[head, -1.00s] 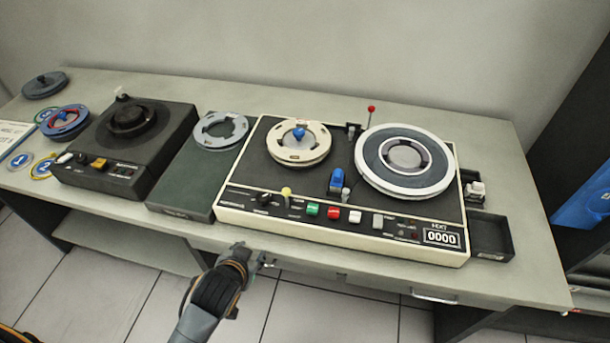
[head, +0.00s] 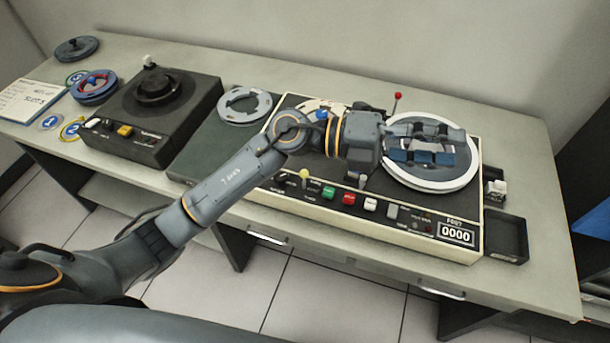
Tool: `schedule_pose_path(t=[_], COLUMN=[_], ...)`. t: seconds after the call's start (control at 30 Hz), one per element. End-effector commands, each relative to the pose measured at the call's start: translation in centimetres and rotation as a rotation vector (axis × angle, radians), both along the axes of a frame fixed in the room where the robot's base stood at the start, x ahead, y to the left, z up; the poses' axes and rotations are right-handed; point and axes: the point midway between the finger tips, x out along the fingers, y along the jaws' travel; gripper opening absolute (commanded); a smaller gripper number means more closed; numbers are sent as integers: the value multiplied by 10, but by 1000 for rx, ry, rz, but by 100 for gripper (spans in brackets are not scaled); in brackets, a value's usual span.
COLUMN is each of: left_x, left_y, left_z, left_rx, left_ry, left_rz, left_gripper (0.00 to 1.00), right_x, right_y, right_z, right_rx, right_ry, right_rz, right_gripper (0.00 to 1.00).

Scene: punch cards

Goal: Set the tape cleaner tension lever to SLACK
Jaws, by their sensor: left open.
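The tape deck (head: 440,246) with a "0000" counter stands on the desk. A thin lever with a red knob (head: 397,96) rises at its back, near the right reel (head: 467,180). A short lever with a yellow knob (head: 305,174) is on its front panel. A smaller black machine (head: 140,122) at the left has a white knob (head: 149,61) at its back. I cannot read which lever is the tape cleaner tension lever, or any SLACK mark. My left gripper (head: 445,146) is open and empty above the right reel; its arm hides the deck's middle. My right gripper is not in view.
Green, red and white buttons (head: 349,198) line the deck's front. A grey reel (head: 245,105) lies between the machines. Small black trays (head: 505,238) adjoin the deck's right side. Loose reels (head: 95,86) are at the far left.

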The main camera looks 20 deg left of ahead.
Motion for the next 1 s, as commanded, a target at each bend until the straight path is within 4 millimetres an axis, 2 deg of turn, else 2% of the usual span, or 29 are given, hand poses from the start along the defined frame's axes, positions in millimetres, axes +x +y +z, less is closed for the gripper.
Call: schedule_pose_path(t=[0.07,0.13,0.2,0.27,0.33,0.4,0.53,0.63,0.77,1.0], left_x=[-3,1,12,25,41,55,69,72,72,71], left_y=[0,14,42,74,115,154,205,223,228,227], left_z=[-34,-69,-99,-118,-129,-132,-125,-120,-127,-170], left_rx=[252,492,741,952,1175,1362,1591,1669,1690,1687], left_ry=[-90,-138,-165,-167,-151,-120,-59,-30,-18,-17], left_rz=[-98,-165,-204,-215,-206,-179,-128,-106,-103,-108], left_gripper=[42,42,42,42,42,42,42,42,42,42], right_x=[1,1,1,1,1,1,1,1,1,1], right_y=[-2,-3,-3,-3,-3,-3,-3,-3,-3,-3], right_z=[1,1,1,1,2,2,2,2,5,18], right_rx=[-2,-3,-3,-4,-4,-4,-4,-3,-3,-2], right_ry=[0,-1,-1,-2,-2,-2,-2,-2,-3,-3], right_rz=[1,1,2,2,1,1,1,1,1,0], right_gripper=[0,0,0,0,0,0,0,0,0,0])
